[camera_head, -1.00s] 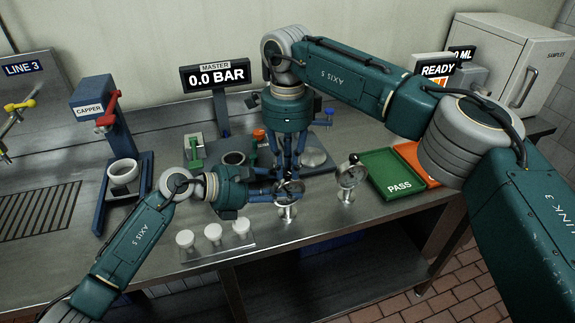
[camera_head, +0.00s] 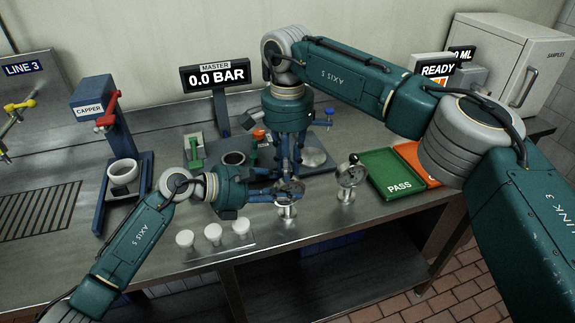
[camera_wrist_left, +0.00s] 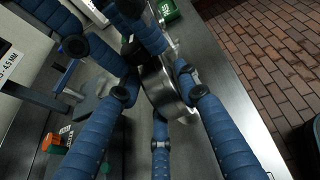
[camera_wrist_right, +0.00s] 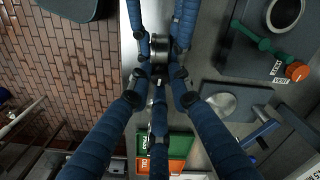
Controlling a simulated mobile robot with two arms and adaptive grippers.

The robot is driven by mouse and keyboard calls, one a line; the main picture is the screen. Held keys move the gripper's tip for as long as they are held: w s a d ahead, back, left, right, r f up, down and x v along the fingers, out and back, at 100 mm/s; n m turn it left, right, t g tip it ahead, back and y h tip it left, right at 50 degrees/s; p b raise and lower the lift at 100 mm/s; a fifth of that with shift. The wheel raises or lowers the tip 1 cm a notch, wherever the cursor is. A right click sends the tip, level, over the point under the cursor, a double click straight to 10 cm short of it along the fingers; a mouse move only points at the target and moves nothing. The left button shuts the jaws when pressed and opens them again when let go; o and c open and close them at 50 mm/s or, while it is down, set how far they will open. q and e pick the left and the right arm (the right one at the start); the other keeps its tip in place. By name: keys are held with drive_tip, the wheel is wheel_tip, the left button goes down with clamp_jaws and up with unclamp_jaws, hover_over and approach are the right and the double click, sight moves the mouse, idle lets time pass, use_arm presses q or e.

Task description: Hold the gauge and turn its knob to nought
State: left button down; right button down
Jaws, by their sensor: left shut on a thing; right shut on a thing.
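A round silver gauge (camera_head: 287,199) is just above or on a small metal stand (camera_head: 287,212) near the bench's front; contact with the stand is unclear. My left gripper (camera_head: 287,190) comes in from the left and is shut on the gauge; its metal case (camera_wrist_left: 160,88) shows between the blue fingers in the left wrist view. My right gripper (camera_head: 291,174) points down from above, shut on the knob (camera_wrist_right: 158,71) at the gauge's top. Fingers hide most of the knob. The gauge's dial reading cannot be read. The master display (camera_head: 215,76) reads 0.0 BAR.
A second gauge (camera_head: 350,176) stands close on the right. A green PASS tray (camera_head: 393,172) and an orange tray (camera_head: 411,153) lie beyond it. Several white-topped pieces (camera_head: 213,232) stand at front left. The capper (camera_head: 94,97) stands at left, fixtures behind the grippers.

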use_arm(q)
drive_tip(key=shift+f, duration=0.1)
use_arm(e)
drive_tip(key=n, duration=0.5)
drive_tip(key=shift+r+n, duration=0.1)
drive_tip(key=shift+n, duration=0.2)
drive_tip(key=n, duration=0.4)
drive_tip(key=shift+n, duration=0.4)
use_arm(q)
drive_tip(key=shift+s, duration=0.1)
use_arm(e)
drive_tip(key=c, duration=1.8)
unclamp_jaws()
drive_tip(key=shift+c, duration=0.2)
drive_tip(key=shift+r, duration=0.1)
wheel_tip(320, 180, up, 12)
